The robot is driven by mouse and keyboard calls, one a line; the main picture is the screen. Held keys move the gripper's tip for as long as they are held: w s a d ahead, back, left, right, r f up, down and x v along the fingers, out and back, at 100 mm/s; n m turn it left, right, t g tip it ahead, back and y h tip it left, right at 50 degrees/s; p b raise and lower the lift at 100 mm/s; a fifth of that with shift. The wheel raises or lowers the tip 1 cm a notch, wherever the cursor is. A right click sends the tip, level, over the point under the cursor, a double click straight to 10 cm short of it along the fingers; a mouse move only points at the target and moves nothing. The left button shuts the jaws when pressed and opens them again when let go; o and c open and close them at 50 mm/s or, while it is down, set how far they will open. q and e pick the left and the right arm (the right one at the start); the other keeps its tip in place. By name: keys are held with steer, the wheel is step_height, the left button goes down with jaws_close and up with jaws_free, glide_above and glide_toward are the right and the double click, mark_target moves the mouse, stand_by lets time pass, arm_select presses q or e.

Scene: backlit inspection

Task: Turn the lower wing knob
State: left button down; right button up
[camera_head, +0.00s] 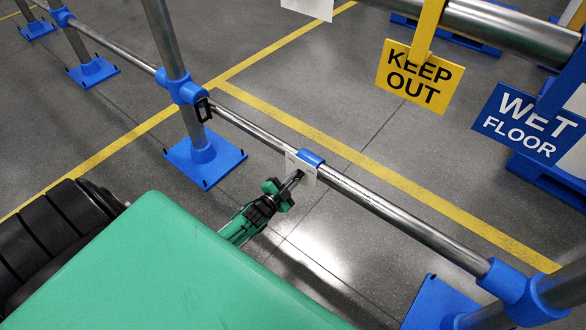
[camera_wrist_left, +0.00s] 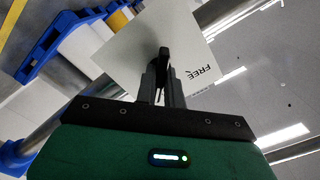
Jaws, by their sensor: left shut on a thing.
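A small pale plate (camera_head: 306,163) hangs on the lower steel rail by a blue clamp (camera_head: 311,158). In the left wrist view the plate (camera_wrist_left: 135,45) fills the middle and bears the word FREE. A dark wing knob (camera_wrist_left: 164,55) stands out from the plate there. My left gripper (camera_head: 289,185) reaches up to the plate's front. In the wrist view its two fingers (camera_wrist_left: 160,85) are closed on the knob's near part, hiding some of it. The knob's exact angle is hard to tell. My right gripper is not in view.
The lower rail (camera_head: 400,232) runs between posts with blue feet (camera_head: 205,160). A black clip (camera_head: 204,108) hangs by the left post. A yellow KEEP OUT sign (camera_head: 419,78) and a blue WET FLOOR sign (camera_head: 530,122) hang at right. Open floor lies below the rail.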

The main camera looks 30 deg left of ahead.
arm_select(q)
steer(key=c, duration=1.5)
jaws_free()
